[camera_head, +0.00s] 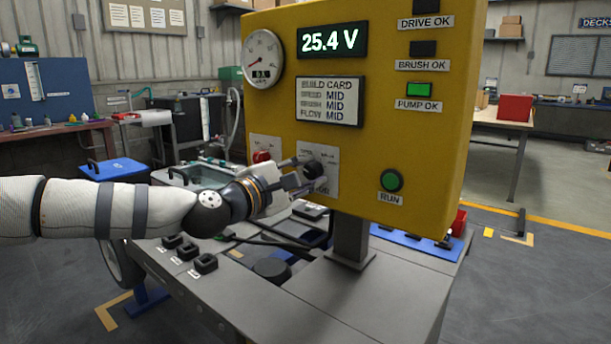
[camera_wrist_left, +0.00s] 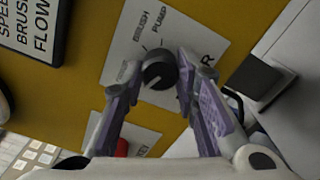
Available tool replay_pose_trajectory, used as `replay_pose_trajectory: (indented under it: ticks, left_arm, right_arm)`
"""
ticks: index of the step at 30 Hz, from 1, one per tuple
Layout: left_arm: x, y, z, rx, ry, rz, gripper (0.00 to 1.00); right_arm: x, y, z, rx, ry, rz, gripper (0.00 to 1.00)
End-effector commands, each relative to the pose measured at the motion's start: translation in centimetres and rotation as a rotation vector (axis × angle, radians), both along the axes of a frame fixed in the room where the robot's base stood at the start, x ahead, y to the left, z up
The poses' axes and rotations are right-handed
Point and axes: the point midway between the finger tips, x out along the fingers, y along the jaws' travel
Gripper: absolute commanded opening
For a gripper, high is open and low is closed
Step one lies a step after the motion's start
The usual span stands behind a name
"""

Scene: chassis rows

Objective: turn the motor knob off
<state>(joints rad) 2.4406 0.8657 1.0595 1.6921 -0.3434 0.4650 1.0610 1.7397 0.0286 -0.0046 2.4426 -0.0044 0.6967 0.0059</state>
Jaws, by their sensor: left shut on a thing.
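The black motor knob (camera_head: 314,168) sits on a white plate on the front of the yellow panel. The plate's label is partly hidden by my gripper, with only its end letters showing. In the left wrist view the knob (camera_wrist_left: 158,72) has a pale mark on its face, and the words BRUSH and PUMP are printed beside it. My left gripper (camera_head: 304,172) reaches in from the left, with its fingers on opposite sides of the knob, shut on it. In the left wrist view its fingertips (camera_wrist_left: 161,68) flank the knob. My right gripper is out of view.
A red knob (camera_head: 261,156) sits on another plate left of the motor knob. A green RUN button (camera_head: 391,180) is to the right. The display (camera_head: 332,40) reads 25.4 V, and the PUMP OK lamp (camera_head: 419,90) is lit green. The grey bench (camera_head: 330,285) lies below the panel.

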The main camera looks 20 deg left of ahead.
Motion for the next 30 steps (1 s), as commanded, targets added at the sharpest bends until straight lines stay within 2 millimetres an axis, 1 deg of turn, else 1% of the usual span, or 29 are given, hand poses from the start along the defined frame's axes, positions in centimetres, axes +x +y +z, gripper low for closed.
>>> replay_pose_trajectory:
  ticks: [9,10,11,12,20,23,26,30]
  left_arm:
    - [-0.1,-0.2,-0.1,-0.002,0.003,-0.004,0.00]
    - [-0.1,-0.2,-0.1,-0.002,0.003,-0.004,0.32]
    - [-0.1,-0.1,-0.1,-0.002,0.003,-0.003,0.39]
    - [0.0,-0.1,-0.1,-0.002,0.003,-0.003,0.48]
    - [0.0,0.0,0.0,-0.002,0.001,-0.001,0.48]
    - [-0.6,0.3,0.0,-0.003,0.001,0.000,0.48]
    - [-2.6,1.0,0.1,-0.005,0.001,0.000,0.48]
    - [-6.3,2.4,0.1,-0.006,0.000,0.001,0.48]
  right_arm:
    - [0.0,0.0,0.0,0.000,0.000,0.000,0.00]
    - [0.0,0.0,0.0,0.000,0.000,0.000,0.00]
    - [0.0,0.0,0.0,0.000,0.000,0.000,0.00]
    - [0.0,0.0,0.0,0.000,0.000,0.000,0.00]
    - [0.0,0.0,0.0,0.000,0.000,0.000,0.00]
    - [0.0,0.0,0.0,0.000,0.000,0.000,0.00]
    - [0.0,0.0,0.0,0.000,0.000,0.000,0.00]
    - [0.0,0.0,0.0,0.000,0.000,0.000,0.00]
